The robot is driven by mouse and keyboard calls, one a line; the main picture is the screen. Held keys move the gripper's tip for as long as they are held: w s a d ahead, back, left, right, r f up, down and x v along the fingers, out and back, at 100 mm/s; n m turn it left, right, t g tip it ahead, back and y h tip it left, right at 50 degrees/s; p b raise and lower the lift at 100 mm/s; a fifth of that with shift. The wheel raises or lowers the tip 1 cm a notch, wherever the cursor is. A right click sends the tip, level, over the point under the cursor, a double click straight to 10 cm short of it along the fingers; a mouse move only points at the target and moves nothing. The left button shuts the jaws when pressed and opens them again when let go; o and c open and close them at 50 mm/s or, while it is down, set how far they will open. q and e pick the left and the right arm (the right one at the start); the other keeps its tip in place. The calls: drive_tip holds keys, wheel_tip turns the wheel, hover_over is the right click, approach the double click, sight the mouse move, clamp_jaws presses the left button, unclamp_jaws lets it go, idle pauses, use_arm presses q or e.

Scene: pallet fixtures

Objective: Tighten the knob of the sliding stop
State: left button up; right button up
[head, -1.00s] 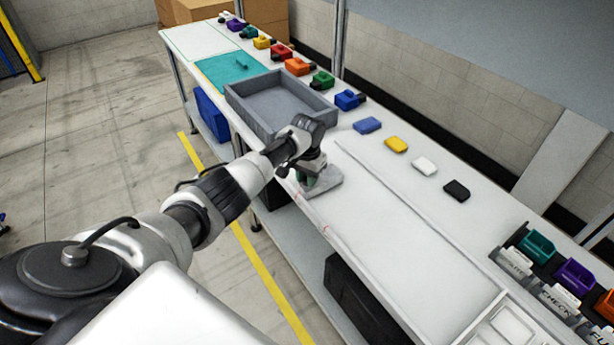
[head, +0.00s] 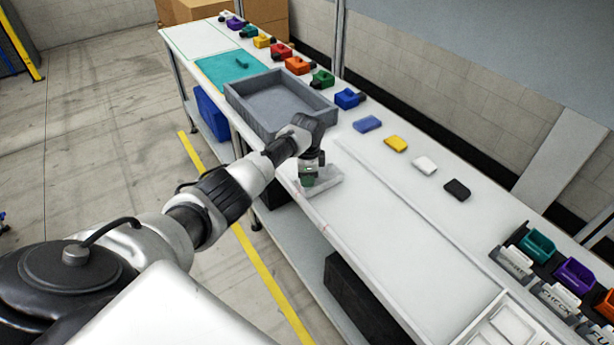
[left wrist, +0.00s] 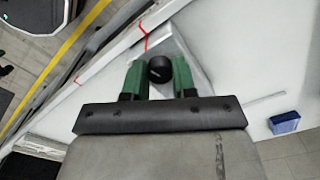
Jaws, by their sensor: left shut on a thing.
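The sliding stop's grey metal fixture (head: 326,184) sits near the front edge of the white bench, just in front of the grey tray. My left gripper (head: 307,180) points down over it. In the left wrist view its green fingers stand on both sides of a round black knob (left wrist: 159,69) and are shut on it. The grey metal of the fixture (left wrist: 184,50) shows beside and beyond the fingers. In the head view the knob is hidden by the gripper. My right gripper is in neither view.
A grey tray (head: 246,119) stands just behind the fixture. Blue (head: 367,125), yellow (head: 396,144), white (head: 424,165) and black (head: 456,190) blocks lie along the back. Small labelled bins stand at the lower right. The bench between fixture and bins is clear.

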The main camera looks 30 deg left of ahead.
use_arm(q)
drive_tip(key=m, duration=0.5)
drive_tip(key=shift+m+b, duration=0.3)
drive_tip(key=shift+b, duration=0.05)
drive_tip(key=m+b, duration=0.1)
drive_tip(key=m, duration=0.4)
drive_tip(key=m+b, duration=0.1)
drive_tip(key=m, duration=0.4)
drive_tip(key=shift+m, duration=0.4)
drive_tip(key=shift+m+b, duration=0.65)
drive_tip(key=shift+m, duration=1.55)
drive_tip(key=o, duration=0.9)
wheel_tip(320, 180, up, 11)
drive_tip(key=shift+b, duration=0.75)
